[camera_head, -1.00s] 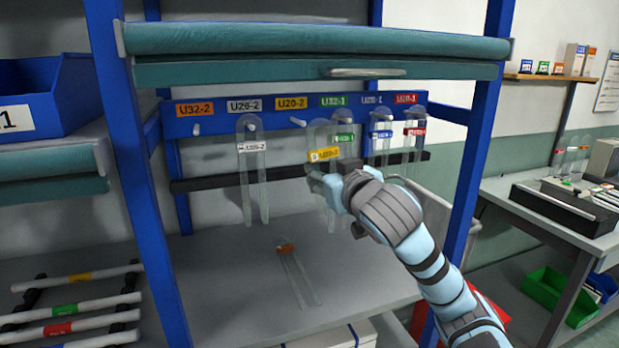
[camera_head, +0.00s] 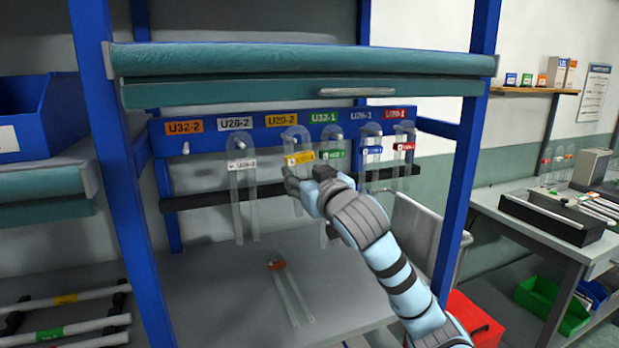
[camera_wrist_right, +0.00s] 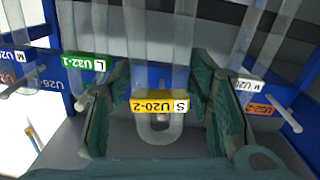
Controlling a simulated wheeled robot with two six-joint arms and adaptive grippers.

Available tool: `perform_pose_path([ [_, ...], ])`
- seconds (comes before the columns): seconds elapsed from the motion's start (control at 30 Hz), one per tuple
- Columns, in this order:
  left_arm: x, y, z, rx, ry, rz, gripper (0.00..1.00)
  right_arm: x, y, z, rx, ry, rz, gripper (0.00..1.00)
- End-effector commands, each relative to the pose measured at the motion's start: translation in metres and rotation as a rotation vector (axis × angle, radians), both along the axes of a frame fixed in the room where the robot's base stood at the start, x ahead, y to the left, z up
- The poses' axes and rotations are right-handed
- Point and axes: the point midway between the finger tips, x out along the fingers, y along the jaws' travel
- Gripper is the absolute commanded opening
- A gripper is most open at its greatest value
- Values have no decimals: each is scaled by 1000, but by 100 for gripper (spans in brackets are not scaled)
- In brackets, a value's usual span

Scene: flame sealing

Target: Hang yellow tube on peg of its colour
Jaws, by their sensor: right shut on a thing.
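The yellow-labelled tube (camera_head: 299,158) is a clear U-shaped tube, upright with its bend at the top, in front of the rail below the yellow U20-2 plate (camera_head: 282,119). My right gripper (camera_head: 303,182) is shut on it and partly hides its legs. In the right wrist view, which looks inverted, the yellow label (camera_wrist_right: 160,106) lies between the finger pads of my right gripper (camera_wrist_right: 160,125). A small peg tip (camera_wrist_right: 163,117) shows within the bend's outline; whether the tube rests on it I cannot tell. My left gripper is out of view.
Tubes with white (camera_head: 241,165), green (camera_head: 333,154), blue (camera_head: 371,150) and red (camera_head: 403,147) labels hang from the blue rail (camera_head: 205,140). The orange peg (camera_head: 185,149) is bare. An orange-labelled tube (camera_head: 277,264) lies on the shelf below. A teal shelf (camera_head: 200,65) overhangs the rail.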

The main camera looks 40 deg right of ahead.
Motion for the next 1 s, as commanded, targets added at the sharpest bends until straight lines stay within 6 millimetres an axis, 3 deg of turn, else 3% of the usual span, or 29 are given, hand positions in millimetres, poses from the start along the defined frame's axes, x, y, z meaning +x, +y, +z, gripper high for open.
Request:
perform_pose_path([
  [0.5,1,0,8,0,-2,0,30,40,-14,-4,1,2,0,19],
  [1.0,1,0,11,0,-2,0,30,44,-15,-10,0,0,0,19],
])
